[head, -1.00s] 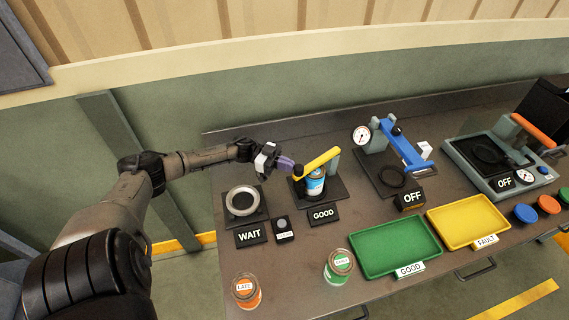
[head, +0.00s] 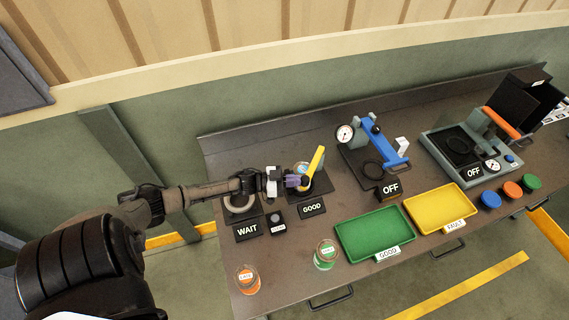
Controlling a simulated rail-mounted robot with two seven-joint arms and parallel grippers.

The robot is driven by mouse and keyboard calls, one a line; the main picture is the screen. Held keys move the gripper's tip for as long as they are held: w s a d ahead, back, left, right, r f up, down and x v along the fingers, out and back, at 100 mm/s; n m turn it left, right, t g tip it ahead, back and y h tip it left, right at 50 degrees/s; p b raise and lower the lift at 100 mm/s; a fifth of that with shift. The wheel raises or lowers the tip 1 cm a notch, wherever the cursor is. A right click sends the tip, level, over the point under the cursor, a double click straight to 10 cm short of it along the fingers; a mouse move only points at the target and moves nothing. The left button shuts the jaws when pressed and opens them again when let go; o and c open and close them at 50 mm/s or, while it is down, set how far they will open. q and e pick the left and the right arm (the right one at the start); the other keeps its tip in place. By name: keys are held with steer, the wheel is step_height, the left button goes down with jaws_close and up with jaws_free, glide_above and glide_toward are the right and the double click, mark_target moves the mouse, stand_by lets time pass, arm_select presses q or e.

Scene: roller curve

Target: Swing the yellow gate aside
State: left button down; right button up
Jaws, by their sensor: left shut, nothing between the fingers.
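The yellow gate (head: 315,164) is a bar on a dark stand in the left part of the bench, behind the GOOD sign. It slants up and to the right, with its near end low. A can (head: 301,168) stands just left of the bar, partly hidden by the gripper and the bar. My left gripper (head: 298,181) is shut and empty, its purple fingers at the near end of the gate. I cannot tell for sure whether they touch it. My right gripper is not in view.
A ring stand (head: 241,208) with a WAIT sign is under my left arm. A blue clamp (head: 388,148) with a gauge stands to the right.

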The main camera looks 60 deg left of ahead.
arm_select(q)
steer(key=w+d+n+t+y+p, duration=0.1)
steer(key=w+d+n+t+y, duration=0.1)
steer(key=w+d+n+y, duration=0.3)
steer(key=w+d+y, duration=0.3)
steer(key=w+d, duration=0.1)
steer(key=w, duration=0.1)
steer(key=shift+d+n+y, duration=0.3)
steer(key=shift+d+n, duration=0.05)
steer(key=shift+n, duration=0.05)
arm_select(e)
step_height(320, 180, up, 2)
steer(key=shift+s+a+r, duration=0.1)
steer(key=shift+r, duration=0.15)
arm_select(q)
steer(key=shift+f, duration=0.2)
steer(key=s+d, duration=0.3)
steer(key=s, duration=1)
steer(key=shift+s+d+r+p, duration=0.2)
steer(key=shift+s+r+p, duration=0.1)
steer(key=shift+p, duration=0.05)
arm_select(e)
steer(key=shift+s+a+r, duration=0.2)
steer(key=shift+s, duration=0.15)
